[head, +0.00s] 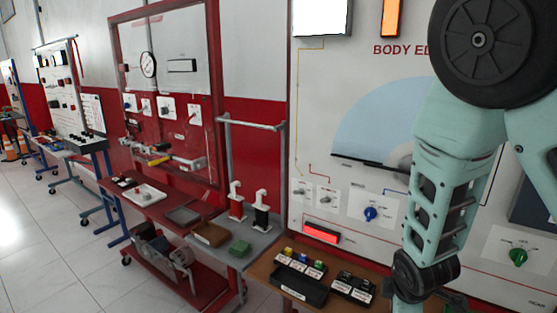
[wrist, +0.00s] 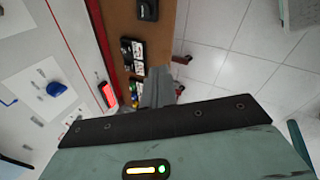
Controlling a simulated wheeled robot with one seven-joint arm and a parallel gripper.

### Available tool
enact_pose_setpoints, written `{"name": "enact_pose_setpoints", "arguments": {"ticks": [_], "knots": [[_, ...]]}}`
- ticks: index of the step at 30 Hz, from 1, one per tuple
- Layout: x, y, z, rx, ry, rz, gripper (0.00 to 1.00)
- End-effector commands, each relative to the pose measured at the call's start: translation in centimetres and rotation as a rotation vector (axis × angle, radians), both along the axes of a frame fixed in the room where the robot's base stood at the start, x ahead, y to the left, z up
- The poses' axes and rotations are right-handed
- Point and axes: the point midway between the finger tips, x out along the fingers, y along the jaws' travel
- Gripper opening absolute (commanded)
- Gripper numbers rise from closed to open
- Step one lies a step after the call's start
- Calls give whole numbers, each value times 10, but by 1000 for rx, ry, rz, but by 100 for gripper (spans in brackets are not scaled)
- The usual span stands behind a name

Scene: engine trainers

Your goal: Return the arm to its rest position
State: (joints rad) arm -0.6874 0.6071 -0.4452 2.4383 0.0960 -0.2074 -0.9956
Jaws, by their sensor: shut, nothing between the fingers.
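My arm (head: 440,190) hangs down the right side of the head view, in front of the white trainer panel. Its lower end leaves the picture at the bottom, so the gripper does not show there. In the wrist view my gripper (wrist: 160,74) is a pair of grey fingers, shut and empty. The fingers show against the edge of the brown trainer shelf (wrist: 150,48) and the floor. I cannot tell their height above the shelf.
The body electrics panel (head: 370,60) stands close behind my arm. Its brown shelf (head: 275,272) carries black switch blocks (head: 300,262). A red trainer frame (head: 215,90) and other stands are at left. Tiled floor (head: 65,240) is open at far left.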

Motion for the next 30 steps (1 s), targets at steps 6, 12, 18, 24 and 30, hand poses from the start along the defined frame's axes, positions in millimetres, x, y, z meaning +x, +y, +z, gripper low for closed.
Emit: {"name": "enact_pose_setpoints", "arguments": {"ticks": [6, 12, 18, 24, 30], "knots": [[-80, 85, 59, 301, 208, -255, 0], [-159, 118, 119, 361, 345, -426, 0], [-209, 119, 148, 321, 379, -535, 0], [-220, 117, 152, 305, 381, -560, 0], [-220, 117, 152, 305, 381, -560, 0]]}}
